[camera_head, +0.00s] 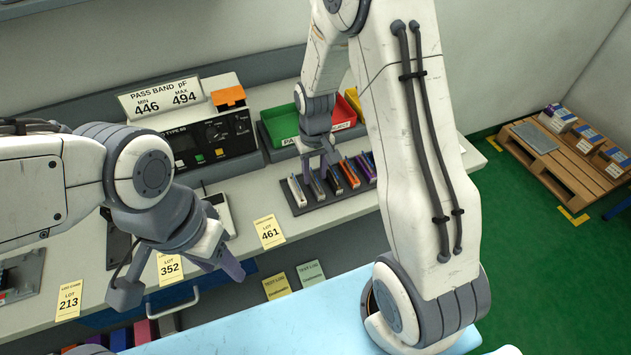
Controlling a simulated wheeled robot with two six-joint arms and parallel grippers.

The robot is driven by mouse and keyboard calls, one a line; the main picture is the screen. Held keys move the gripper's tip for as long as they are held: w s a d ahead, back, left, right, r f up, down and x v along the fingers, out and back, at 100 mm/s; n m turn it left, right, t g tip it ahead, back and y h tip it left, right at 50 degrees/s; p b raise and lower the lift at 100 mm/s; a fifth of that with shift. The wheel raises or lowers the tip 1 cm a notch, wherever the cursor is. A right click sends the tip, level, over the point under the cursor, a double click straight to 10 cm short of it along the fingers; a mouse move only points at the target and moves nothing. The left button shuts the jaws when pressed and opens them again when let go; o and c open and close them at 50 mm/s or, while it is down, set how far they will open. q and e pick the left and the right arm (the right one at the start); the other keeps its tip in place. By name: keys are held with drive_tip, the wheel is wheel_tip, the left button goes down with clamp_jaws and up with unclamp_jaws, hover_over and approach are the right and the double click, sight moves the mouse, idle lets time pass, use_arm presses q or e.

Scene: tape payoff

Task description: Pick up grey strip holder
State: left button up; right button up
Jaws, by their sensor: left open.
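A dark rack (312,208) on the bench holds several upright strip holders in a row. The leftmost one (296,190) looks pale grey to white; an orange one (351,174) and a purple one (367,169) stand further right. I cannot tell for sure which is the grey strip holder. My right gripper (319,169) points down over the left part of the rack, hiding parts of some holders; whether it touches or grips one is unclear. My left gripper (182,286) is open and empty, in front of the bench edge, left of the rack.
Behind the rack are a green bin (284,128) and a red bin (343,116). A black test device (210,139) with a pass band sign (162,98) stands left. Yellow lot cards (269,232) lie along the front edge. A pallet with boxes (565,152) is far right.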

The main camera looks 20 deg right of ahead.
drive_tip(key=shift+f, duration=0.55)
clamp_jaws()
idle(1.0)
